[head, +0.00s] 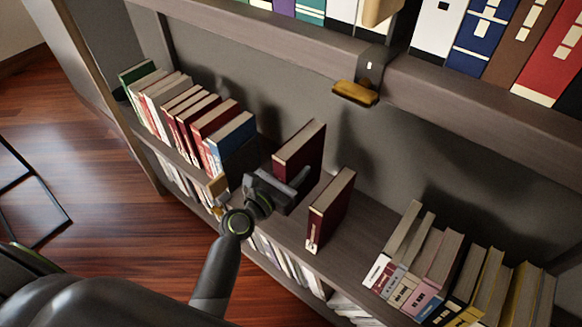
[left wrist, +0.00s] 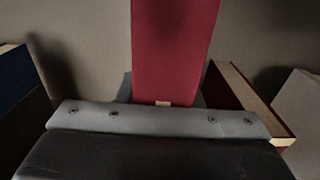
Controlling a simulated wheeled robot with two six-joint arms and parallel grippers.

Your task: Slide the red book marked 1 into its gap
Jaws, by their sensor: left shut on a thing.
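A dark red book (head: 298,150) stands upright over the lower shelf, its top edge facing the camera. It also shows in the left wrist view (left wrist: 172,50) as a red spine straight ahead, with a small pale mark low on it. My left gripper (head: 283,192) is shut on this book at its front side. A second dark red book (head: 330,210) stands apart to the right, with pale marks low on its spine; it also shows in the left wrist view (left wrist: 248,100). No number is readable on either. Whether the held book touches the shelf is unclear. My right gripper is not in view.
A row of books ending in a blue book (head: 232,140) stands at left, with a dark block beside it. A leaning row (head: 440,265) stands at right. Bare shelf (head: 358,240) lies between. The upper shelf edge (head: 270,50) overhangs, with a brass-coloured fitting (head: 355,93).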

